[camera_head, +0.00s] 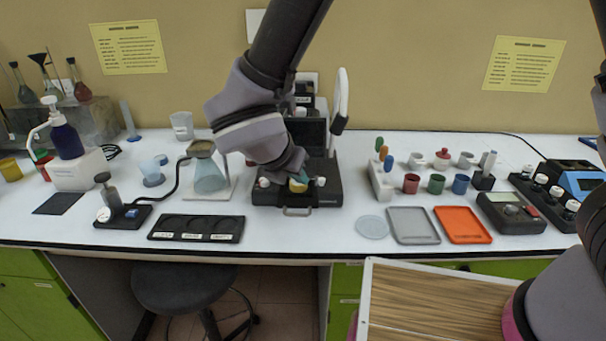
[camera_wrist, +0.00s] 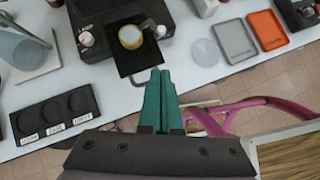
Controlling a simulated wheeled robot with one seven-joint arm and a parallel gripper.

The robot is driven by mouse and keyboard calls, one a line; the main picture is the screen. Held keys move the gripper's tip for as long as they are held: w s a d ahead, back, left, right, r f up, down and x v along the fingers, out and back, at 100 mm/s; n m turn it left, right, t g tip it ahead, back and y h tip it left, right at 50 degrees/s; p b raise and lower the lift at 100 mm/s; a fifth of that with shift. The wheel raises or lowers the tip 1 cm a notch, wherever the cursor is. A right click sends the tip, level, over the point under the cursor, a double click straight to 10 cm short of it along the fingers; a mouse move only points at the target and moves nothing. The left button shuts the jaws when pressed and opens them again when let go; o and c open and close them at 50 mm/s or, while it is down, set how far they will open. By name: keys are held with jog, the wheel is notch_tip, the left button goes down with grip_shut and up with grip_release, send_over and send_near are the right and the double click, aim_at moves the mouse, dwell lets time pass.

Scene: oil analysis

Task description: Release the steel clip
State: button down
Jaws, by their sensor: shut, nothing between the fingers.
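A small grey metal piece, which looks like the steel clip (camera_wrist: 159,31), stands at the right side of a round yellow-rimmed cup (camera_wrist: 130,38) in the wrist view. It appears to touch or nearly touch the cup's rim. The cup sits on a black square plate (camera_wrist: 128,65) at the front of a black instrument (camera_head: 327,190). My gripper (camera_wrist: 160,72) has green fingers pressed together, with nothing between them. Its tips lie just in front of the plate and below the clip in the wrist view. In the head view the cup (camera_head: 298,187) is partly hidden by my wrist, and the clip cannot be made out.
A black three-well tray (camera_head: 196,229) lies to the left, beside a flask (camera_head: 209,175) on a stand. A clear round lid (camera_head: 373,227), a grey tray (camera_head: 413,226) and an orange tray (camera_head: 462,225) lie to the right. The instrument's upright white arm (camera_head: 341,95) rises close to my arm.

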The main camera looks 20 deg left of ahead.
aim_at(321, 185)
jog(key=x, duration=0.7)
jog(key=shift+w+f, duration=0.15)
jog(key=shift+f, duration=0.1)
jog(key=w, duration=0.2)
jog(key=shift+w+d+f, duration=0.1)
jog(key=shift+w+d, duration=0.15)
jog(key=shift+d, duration=0.05)
jog(key=shift+w+d+f, duration=0.1)
jog(key=shift+w+f, duration=0.05)
jog(key=shift+w, duration=0.5)
